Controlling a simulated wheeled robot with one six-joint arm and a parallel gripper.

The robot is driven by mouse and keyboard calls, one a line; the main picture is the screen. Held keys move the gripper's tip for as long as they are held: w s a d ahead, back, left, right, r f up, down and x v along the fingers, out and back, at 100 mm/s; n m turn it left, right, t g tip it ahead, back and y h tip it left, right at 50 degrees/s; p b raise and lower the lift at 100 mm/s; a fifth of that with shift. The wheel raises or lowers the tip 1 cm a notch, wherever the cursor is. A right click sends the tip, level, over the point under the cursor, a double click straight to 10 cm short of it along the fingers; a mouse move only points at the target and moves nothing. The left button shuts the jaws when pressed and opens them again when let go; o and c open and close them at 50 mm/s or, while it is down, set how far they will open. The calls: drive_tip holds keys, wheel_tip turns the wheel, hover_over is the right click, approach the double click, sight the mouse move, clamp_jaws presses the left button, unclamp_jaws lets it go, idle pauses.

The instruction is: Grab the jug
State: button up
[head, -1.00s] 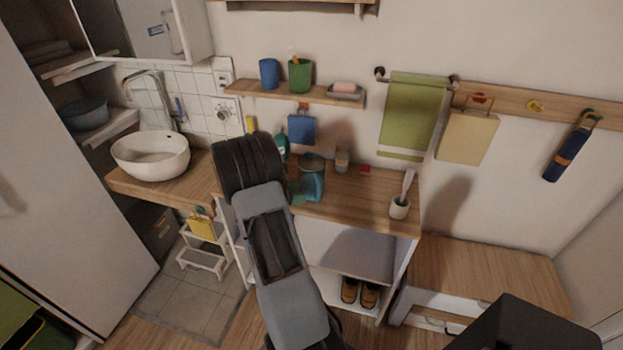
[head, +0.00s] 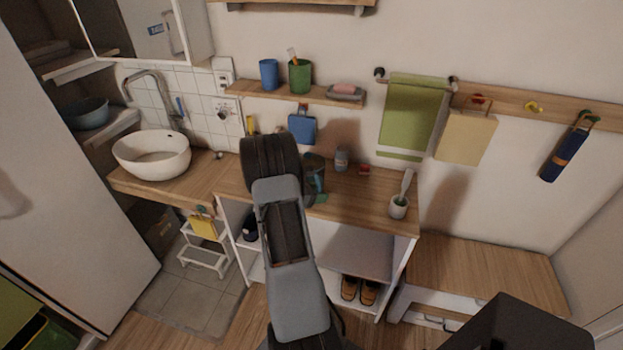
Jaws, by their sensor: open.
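A blue-teal vessel (head: 317,181), which looks like the jug, stands upright on the wooden counter in the head view. It is just right of the dark end of my arm, which hides its left part, and its upper part looks dark. My arm reaches up from the bottom middle over the counter. My gripper's fingers are hidden behind the wrist, so I cannot tell whether they touch the jug.
A small grey-blue container (head: 341,159) and a red item (head: 364,169) stand right of the jug. A white cup with a brush (head: 399,207) is near the counter's right end. A wall shelf (head: 285,93) holds a blue cup (head: 269,74) and a green cup (head: 300,76).

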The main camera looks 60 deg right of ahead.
clamp_jaws()
idle(0.3)
drive_tip(key=shift+r, duration=0.15)
